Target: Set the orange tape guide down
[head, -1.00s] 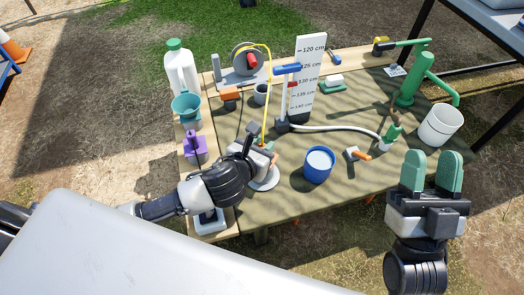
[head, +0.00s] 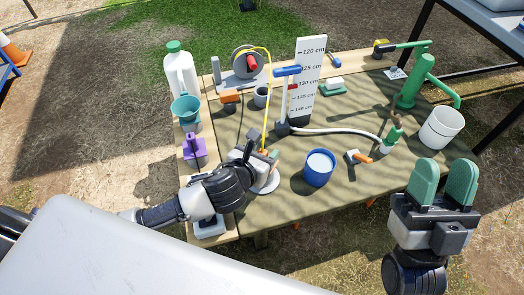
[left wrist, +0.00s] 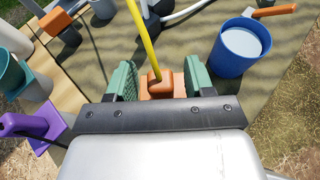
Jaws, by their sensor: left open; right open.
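The orange tape guide (left wrist: 158,86) sits between the two green finger pads of my left gripper (left wrist: 160,76) in the left wrist view. The pads stand apart, with gaps showing beside the guide. The yellow tape (left wrist: 143,40) runs down to the guide. In the head view, my left gripper (head: 260,155) is over a pale round disc (head: 266,184) at the table's front left and hides most of the guide. Whether the guide rests fully on the disc is hidden. My right gripper (head: 448,184) is open and empty, off the table's right front.
A blue cup (head: 319,168) stands right of the left gripper. A purple holder (head: 194,150) and a teal funnel (head: 186,108) are to its left. Behind are the tape reel (head: 249,62) and white depth board (head: 307,80). A white bucket (head: 441,129) stands at the right.

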